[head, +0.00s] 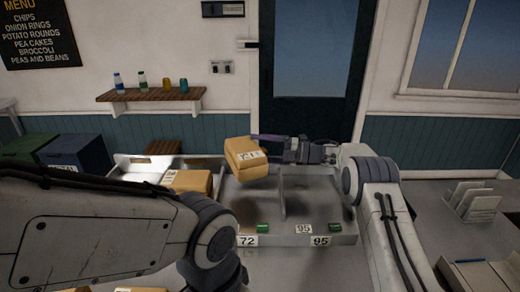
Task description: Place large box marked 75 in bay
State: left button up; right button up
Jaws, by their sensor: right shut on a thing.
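My right gripper (258,146) is shut on a tan cardboard box (240,150) and holds it tilted above the metal divided tray (288,239). I see no tag reading 75; the tray's left part is hidden behind my left arm. Another tan box (190,181) lies in the tray's left part. My left gripper is out of view.
Two small green items (262,228) sit near the tray's front edge. A blue bin (75,152) and a green bin stand at left. A wooden shelf (150,95) with bottles hangs on the wall. A white rack (470,200) stands at right.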

jog(key=shift+f+b, duration=0.5)
jog(key=shift+b, duration=0.05)
jog(key=o, duration=1.4)
jog(key=shift+o, duration=0.2)
jog(key=shift+r, duration=0.15)
